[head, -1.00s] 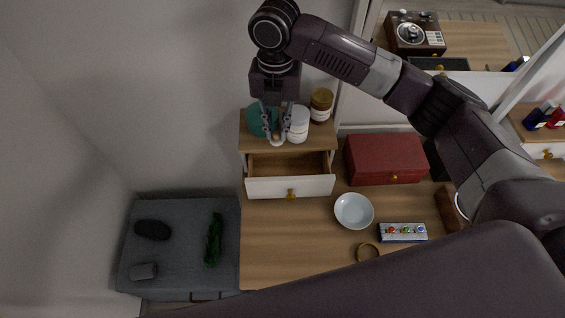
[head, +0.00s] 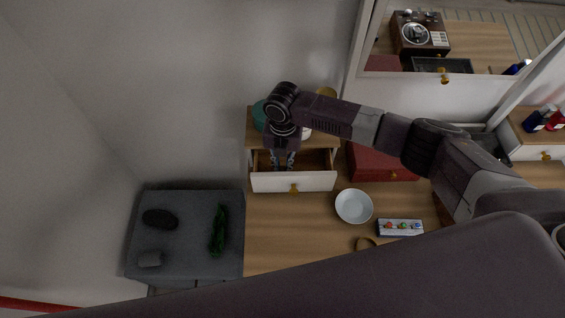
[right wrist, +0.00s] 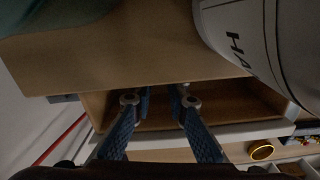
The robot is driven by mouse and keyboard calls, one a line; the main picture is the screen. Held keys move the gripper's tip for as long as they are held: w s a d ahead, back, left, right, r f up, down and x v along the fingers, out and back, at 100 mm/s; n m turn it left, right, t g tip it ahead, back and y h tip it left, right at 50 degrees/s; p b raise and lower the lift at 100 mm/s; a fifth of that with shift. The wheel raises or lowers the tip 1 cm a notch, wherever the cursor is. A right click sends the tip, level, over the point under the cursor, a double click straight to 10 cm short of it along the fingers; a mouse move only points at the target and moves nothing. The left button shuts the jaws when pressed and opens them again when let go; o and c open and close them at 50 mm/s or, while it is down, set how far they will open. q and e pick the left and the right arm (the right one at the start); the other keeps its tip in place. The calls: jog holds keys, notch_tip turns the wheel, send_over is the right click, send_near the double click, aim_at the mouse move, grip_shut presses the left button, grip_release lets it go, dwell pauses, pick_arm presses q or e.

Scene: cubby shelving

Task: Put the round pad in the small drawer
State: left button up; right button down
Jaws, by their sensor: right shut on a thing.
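The small drawer (head: 318,182) is pulled open under a wooden top, with a white front and a brass knob. My right gripper (head: 283,167) reaches down into the left part of its opening. In the right wrist view my gripper's two blue fingers (right wrist: 162,100) point into the wooden drawer (right wrist: 245,104), with a gap showing between them. The round pad cannot be made out now; the fingertips and drawer hide it. A small pale round thing showed at the fingertips earlier. My left gripper is not in view.
A white lettered jar (right wrist: 243,40) stands on the top close to my right gripper, with a teal round item (head: 259,115) nearby.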

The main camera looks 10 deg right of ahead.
aim_at(282, 167)
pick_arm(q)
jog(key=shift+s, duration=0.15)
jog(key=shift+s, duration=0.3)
pick_arm(e)
jog(key=c, duration=1.9)
grip_release()
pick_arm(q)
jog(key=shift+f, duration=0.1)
